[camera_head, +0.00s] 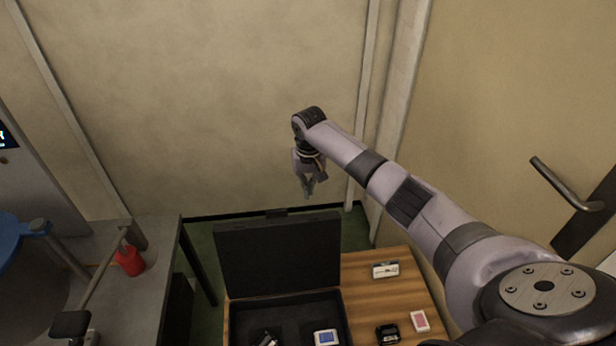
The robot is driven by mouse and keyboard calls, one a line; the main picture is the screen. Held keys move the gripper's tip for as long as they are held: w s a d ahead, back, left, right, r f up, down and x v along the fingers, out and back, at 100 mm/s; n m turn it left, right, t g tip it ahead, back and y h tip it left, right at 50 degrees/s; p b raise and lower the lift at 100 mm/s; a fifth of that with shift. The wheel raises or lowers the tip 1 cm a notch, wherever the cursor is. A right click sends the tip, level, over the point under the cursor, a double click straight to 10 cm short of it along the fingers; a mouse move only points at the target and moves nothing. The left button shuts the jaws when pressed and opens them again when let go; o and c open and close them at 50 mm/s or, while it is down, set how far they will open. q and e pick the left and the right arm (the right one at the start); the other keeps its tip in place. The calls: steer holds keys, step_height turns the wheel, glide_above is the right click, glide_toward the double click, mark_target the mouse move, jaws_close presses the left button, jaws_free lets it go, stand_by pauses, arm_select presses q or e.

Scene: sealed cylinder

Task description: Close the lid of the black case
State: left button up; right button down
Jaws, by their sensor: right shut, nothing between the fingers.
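The black case (336,302) stands on a wooden table in the lower middle of the head camera view. Its lid (278,255) is raised, standing up at the case's far side. Several small items lie inside, among them a blue and white one (326,337). My right gripper (309,192) is shut and empty. It points down, above and behind the lid's top edge near its right corner, and looks apart from it. My left gripper is not in view.
The wooden table (384,292) holds a white item (385,269), a red and white pack (419,321) and a dark object (388,334) right of the case. A grey bench (150,290) with a red object (130,260) stands left. Walls and a door handle (566,184) are behind and right.

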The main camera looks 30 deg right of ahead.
steer(key=shift+s+a+f+p, duration=0.25)
steer(key=shift+s+p, duration=0.05)
steer(key=shift+s, duration=0.3)
steer(key=shift+s+a+f+p, duration=0.25)
steer(key=shift+s+a+p, duration=0.05)
steer(key=shift+s, duration=0.25)
steer(key=shift+s+a+f+p, duration=0.25)
steer(key=shift+s+p, duration=0.05)
steer(key=shift+s, duration=0.3)
